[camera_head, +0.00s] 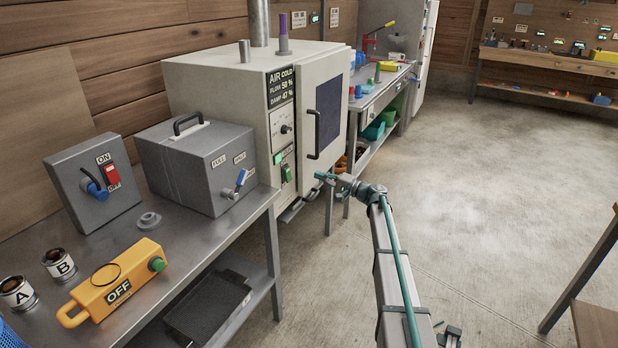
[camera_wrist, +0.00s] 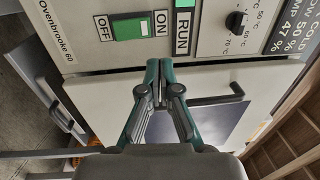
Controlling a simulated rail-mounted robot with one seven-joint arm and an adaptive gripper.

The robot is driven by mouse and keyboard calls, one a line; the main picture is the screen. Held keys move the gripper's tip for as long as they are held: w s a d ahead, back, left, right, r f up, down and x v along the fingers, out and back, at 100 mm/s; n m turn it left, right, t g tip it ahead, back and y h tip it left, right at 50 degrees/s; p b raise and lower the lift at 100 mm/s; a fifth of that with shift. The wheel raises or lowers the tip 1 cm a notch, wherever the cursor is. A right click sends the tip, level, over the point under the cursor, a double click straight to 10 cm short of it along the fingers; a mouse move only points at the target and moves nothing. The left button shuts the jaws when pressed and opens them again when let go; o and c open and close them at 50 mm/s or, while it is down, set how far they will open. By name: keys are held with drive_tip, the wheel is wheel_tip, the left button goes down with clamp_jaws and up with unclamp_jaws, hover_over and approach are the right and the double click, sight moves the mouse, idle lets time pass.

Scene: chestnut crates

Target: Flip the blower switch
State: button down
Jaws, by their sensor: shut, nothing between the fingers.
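A green rocker switch (camera_head: 286,173) sits on the front panel of the cream oven (camera_head: 215,90), below a dial. In the wrist view the green rocker (camera_wrist: 128,27) lies between the words OFF and ON, with a RUN label (camera_wrist: 182,34) beside it. No label in view reads blower. My gripper (camera_head: 322,176) is shut and empty, in front of the oven and to the right of the switch. In the wrist view the closed fingertips (camera_wrist: 160,68) point toward the panel, just below the ON label. I cannot tell whether they touch anything.
The oven door (camera_head: 322,100) has a dark handle (camera_head: 314,135) near my gripper. A grey box (camera_head: 97,183) with a red switch and blue lever, a lidded grey box (camera_head: 195,165) and an orange OFF pendant (camera_head: 117,282) stand on the left bench. Open floor lies right.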

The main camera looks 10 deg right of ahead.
drive_tip(key=shift+s+d+r, duration=0.25)
drive_tip(key=shift+s+d, duration=0.5)
drive_tip(key=shift+d, duration=0.3)
drive_tip(key=s+a+f+n+g+h, duration=0.1)
drive_tip(key=s+a+f+g+h, duration=0.15)
drive_tip(key=s+f, duration=0.75)
drive_tip(key=s+a+f+n+g+h, duration=0.1)
drive_tip(key=s+a+f+g+h, duration=0.2)
drive_tip(key=s+f, duration=0.7)
drive_tip(key=s+f+n+g+h+p, duration=0.15)
drive_tip(key=s+f+g+h, duration=0.35)
drive_tip(key=s+f, duration=1.1)
drive_tip(key=s+f+n+g+h+p, duration=0.2)
drive_tip(key=s+g, duration=0.2)
drive_tip(key=s, duration=1.6)
drive_tip(key=s+f+n+g+h+p, duration=0.2)
drive_tip(key=s+g+h+p, duration=0.1)
drive_tip(key=s, duration=1.7)
drive_tip(key=shift+s+a+f+g, duration=0.15)
drive_tip(key=shift+f+g, duration=0.25)
drive_tip(key=shift+g, duration=0.05)
